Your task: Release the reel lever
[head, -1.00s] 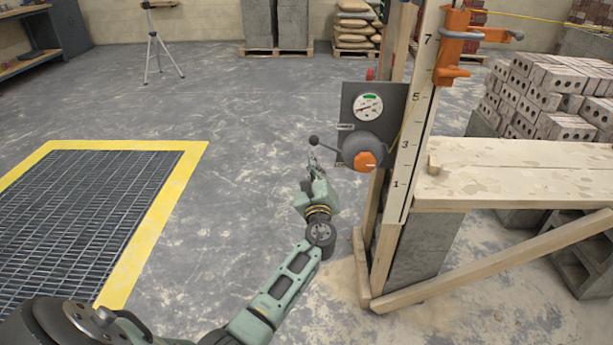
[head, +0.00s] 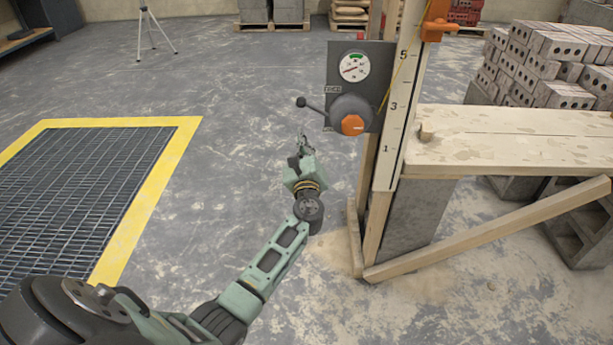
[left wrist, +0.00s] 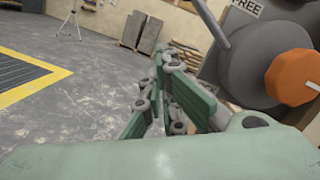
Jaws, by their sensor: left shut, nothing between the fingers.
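The reel (head: 351,114) is a grey drum with an orange hub, on a dark panel fixed to the wooden post. Its lever is a thin rod with a black ball knob (head: 301,102), pointing left and slightly up in the head view. My left gripper (head: 304,141) is shut and empty, below the knob and left of the reel, apart from the lever in the head view. In the left wrist view the reel (left wrist: 262,62) fills the upper right, with the lever rod (left wrist: 213,22) running up-left; its knob is out of frame. My right gripper is not in view.
A round gauge (head: 354,67) sits above the reel. A numbered scale board (head: 396,110) stands right of it. A plank bench (head: 510,140) and diagonal brace (head: 490,232) lie to the right. A yellow-edged floor grate (head: 85,190) is at left. Open floor lies between.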

